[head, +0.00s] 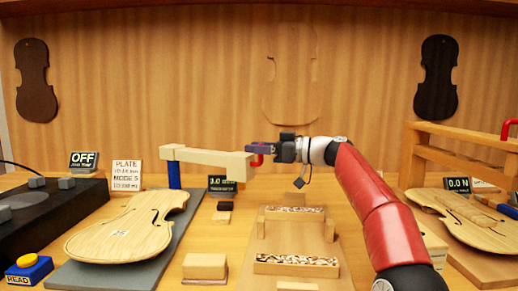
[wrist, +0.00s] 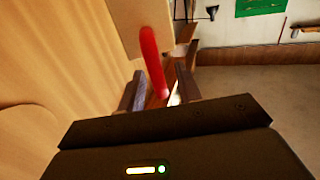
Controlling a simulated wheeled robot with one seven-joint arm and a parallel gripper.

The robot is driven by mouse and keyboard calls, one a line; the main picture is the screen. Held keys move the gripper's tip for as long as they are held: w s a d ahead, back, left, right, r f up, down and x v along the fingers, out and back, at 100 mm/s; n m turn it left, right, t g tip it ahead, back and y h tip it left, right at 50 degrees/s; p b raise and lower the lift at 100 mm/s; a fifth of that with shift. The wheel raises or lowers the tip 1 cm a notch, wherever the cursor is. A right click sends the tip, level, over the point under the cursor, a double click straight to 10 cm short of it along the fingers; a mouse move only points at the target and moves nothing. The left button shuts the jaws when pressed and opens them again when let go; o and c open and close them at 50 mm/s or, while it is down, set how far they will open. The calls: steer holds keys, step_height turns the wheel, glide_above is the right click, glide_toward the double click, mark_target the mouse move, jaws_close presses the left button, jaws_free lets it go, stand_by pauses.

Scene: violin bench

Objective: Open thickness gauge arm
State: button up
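The thickness gauge arm (head: 215,157) is a pale wooden bar on a blue post (head: 174,175). It extends to the right above the bench. A red handle (head: 257,160) is at its right end. My gripper (head: 262,148) reaches this end from the right. In the wrist view the red handle (wrist: 152,62) runs between the two fingers of my gripper (wrist: 158,88). The fingers are spread, with a gap visible around the handle. A pale wooden block of the arm (wrist: 115,25) shows beyond it. The head view does not show the finger gap clearly.
A violin plate (head: 125,228) lies on a grey slab below the gauge arm. A wooden cradle (head: 297,265) stands at front centre. Another plate (head: 465,222) and a wooden frame (head: 465,160) are at the right. Small display signs stand near the gauge.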

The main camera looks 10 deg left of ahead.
steer(key=b+v, duration=0.2)
steer(key=v, duration=0.5)
steer(key=shift+d, duration=0.35)
steer(key=shift+s, duration=0.1)
steer(key=shift+c, duration=0.4)
